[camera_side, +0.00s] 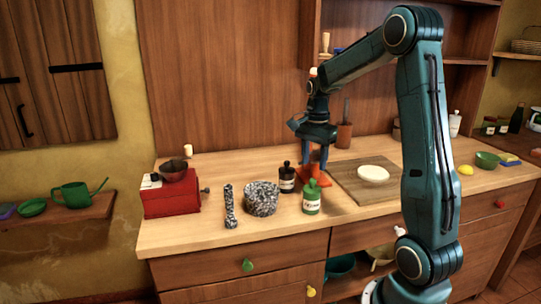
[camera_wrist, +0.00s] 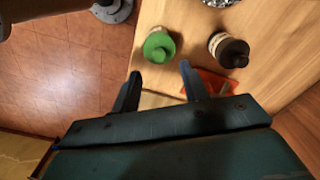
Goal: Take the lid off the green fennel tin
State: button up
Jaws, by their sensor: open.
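The green fennel tin (camera_side: 312,206) stands upright on the wooden counter near its front edge, with a pale label and its green knobbed lid (camera_side: 312,185) on top. In the wrist view the green lid (camera_wrist: 158,46) shows from above, ahead of the fingertips and roughly between them. My gripper (camera_side: 314,164) is open and empty, above and behind the tin; its two spread fingers also show in the wrist view (camera_wrist: 159,80). It touches neither tin nor lid.
A dark tin (camera_side: 287,180) stands close behind left of the green one. A red-orange object (camera_side: 309,172) lies behind it. A speckled mortar (camera_side: 262,201) and pestle (camera_side: 230,206) are left, a board (camera_side: 350,185) with a pale round right. The counter's front edge is near.

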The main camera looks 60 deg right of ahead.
aim_at(313, 180)
jog(key=shift+f, duration=0.35)
jog(key=shift+s+f, duration=0.1)
jog(key=shift+f, duration=2.5)
grip_shut()
